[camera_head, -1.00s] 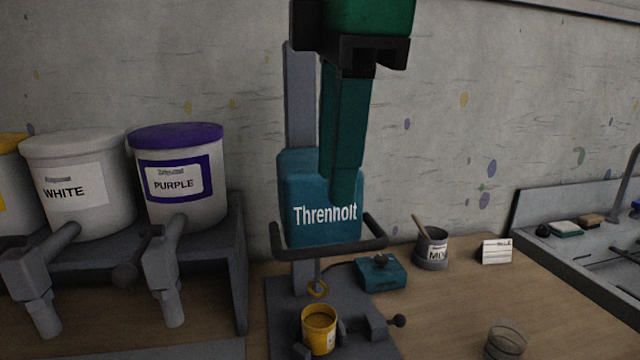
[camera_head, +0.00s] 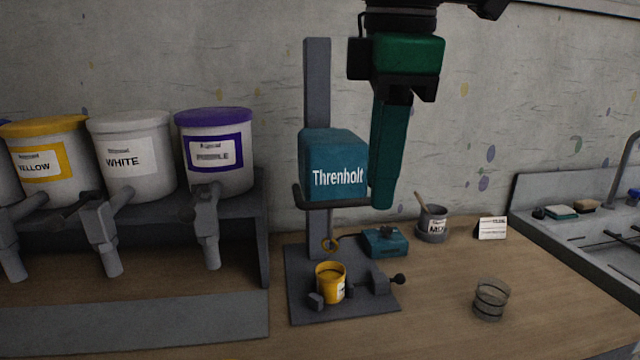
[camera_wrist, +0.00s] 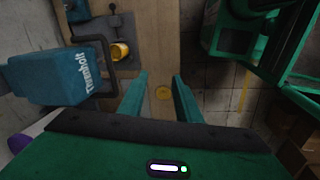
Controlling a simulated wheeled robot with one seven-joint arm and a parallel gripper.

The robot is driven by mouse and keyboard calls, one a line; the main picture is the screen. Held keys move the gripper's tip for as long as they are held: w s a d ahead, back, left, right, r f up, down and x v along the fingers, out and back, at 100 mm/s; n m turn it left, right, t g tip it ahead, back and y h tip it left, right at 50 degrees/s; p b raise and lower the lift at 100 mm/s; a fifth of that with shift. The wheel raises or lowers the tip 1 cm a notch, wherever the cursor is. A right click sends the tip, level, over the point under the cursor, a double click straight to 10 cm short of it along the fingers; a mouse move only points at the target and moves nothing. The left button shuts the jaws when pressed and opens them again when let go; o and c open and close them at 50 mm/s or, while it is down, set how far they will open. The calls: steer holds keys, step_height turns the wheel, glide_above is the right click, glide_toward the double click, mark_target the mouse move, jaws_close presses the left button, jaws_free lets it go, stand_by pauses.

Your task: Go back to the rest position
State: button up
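My gripper (camera_head: 384,204) hangs fingers down, raised above the table, in front of the wall and just right of the blue Threnholt mixer head (camera_head: 335,165). In the wrist view my gripper (camera_wrist: 160,75) is open, its two green fingers apart with nothing held between them. The mixer (camera_wrist: 60,78) also shows at left there. A yellow can (camera_head: 331,282) stands upright on the mixer's base, below the head and apart from my gripper. It also shows in the wrist view (camera_wrist: 120,52).
Paint buckets, yellow (camera_head: 48,165), white (camera_head: 135,155) and purple (camera_head: 215,150), stand on a rack at left. A clear cup (camera_head: 490,300), a MIX pot (camera_head: 433,222), a card (camera_head: 492,228) and a blue box (camera_head: 385,243) are on the table. A sink (camera_head: 575,235) is at right.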

steer(key=w+d+f+m+g, duration=0.1)
steer(key=d+f+m, duration=0.6)
steer(key=d, duration=0.4)
steer(key=w+d+f+m, duration=0.2)
steer(key=d+f+m, duration=0.3)
steer(key=d+f, duration=0.45)
steer(key=s+d+f+m+g, duration=0.1)
steer(key=s+d+f+m, duration=1)
steer(key=s+d+f, duration=0.1)
step_height(320, 180, down, 2)
steer(key=shift+s+d+f+m, duration=0.25)
steer(key=shift+s+d+m, duration=0.15)
steer(key=shift+d, duration=0.4)
steer(key=shift+w+f, duration=0.2)
steer(key=shift+w, duration=0.45)
